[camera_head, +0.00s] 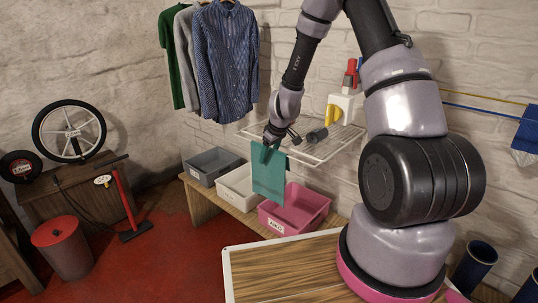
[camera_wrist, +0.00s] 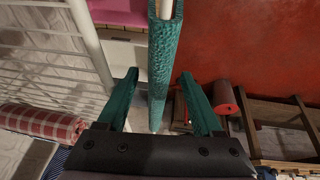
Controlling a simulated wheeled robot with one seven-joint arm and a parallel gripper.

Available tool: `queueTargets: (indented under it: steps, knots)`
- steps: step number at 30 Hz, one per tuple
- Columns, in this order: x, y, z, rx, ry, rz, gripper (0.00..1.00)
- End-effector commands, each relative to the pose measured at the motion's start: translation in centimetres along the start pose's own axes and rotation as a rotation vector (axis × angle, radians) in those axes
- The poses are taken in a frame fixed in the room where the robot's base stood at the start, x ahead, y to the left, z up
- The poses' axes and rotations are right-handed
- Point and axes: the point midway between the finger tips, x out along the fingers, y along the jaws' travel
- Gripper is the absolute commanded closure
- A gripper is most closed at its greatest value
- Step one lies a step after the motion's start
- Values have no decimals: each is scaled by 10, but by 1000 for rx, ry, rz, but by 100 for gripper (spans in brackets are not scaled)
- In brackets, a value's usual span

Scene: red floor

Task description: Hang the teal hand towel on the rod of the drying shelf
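The teal hand towel (camera_head: 269,178) hangs down at the front left of the white wire drying shelf (camera_head: 335,152). In the wrist view the towel (camera_wrist: 164,60) is folded over a white rod (camera_wrist: 167,8), whose end shows inside the fold. My gripper (camera_head: 268,150) is at the towel's upper edge. In the wrist view my gripper (camera_wrist: 158,78) is open, with one teal finger on each side of the towel and a visible gap to both.
Grey (camera_head: 213,166), white (camera_head: 237,187) and pink (camera_head: 295,208) bins stand on a wooden bench below. Shirts (camera_head: 228,60) hang behind. Open red floor (camera_head: 170,250) lies left.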

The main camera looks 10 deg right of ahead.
Motion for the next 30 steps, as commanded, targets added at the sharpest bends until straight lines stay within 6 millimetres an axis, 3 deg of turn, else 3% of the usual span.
queueTargets:
  steps: [8, 21, 30]
  knots:
    - [-7, 1, 0, 0, 1, 3, 30]
    - [-84, 0, -1, -2, 3, 3, 30]
    - [-119, 0, -3, 17, 11, 2, 30]
